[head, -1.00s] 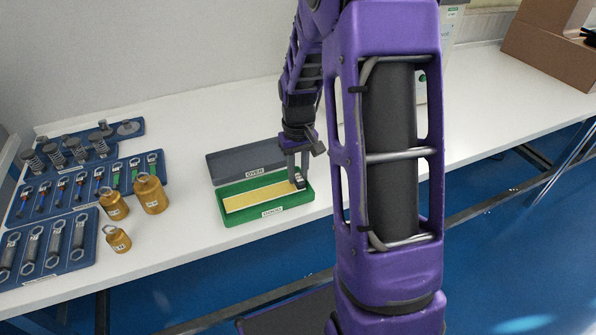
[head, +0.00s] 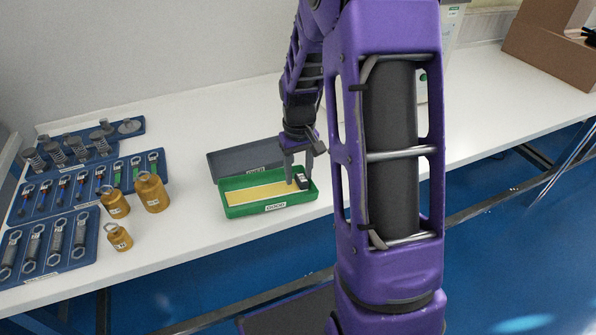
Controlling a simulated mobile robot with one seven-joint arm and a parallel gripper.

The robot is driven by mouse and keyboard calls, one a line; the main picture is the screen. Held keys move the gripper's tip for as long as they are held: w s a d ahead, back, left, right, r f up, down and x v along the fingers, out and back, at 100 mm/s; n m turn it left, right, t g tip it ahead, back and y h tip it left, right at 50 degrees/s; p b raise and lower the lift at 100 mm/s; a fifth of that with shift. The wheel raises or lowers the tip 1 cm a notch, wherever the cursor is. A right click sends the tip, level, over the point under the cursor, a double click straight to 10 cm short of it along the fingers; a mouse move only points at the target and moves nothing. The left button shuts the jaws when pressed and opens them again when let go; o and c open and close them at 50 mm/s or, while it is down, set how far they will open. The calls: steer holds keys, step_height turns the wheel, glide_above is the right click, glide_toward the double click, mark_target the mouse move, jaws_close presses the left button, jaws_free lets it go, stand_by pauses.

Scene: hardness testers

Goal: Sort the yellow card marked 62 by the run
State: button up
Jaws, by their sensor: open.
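A yellow card (head: 258,194) lies flat in a green tray (head: 232,211) near the bench's front edge. Its mark is too small to read. My gripper (head: 302,178) is over the right end of the green tray, pointing down with its fingers apart. A small dark piece shows at its tips; I cannot tell whether it is a fingertip or a separate object. I cannot tell whether the fingers touch the card. A dark grey tray (head: 240,157) with a label, partly hidden, sits directly behind the green one.
Brass weights (head: 152,192) stand left of the trays. Blue racks (head: 80,254) of tools and springs fill the bench's left end. A brown cardboard box (head: 548,45) stands far right. White bench (head: 190,120) is clear behind the trays.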

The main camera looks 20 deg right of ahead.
steer(key=shift+s+d+f, duration=0.1)
steer(key=shift+s+f, duration=0.15)
steer(key=shift+f, duration=0.05)
step_height(320, 180, up, 18)
steer(key=p, duration=0.3)
steer(key=shift+w, duration=0.25)
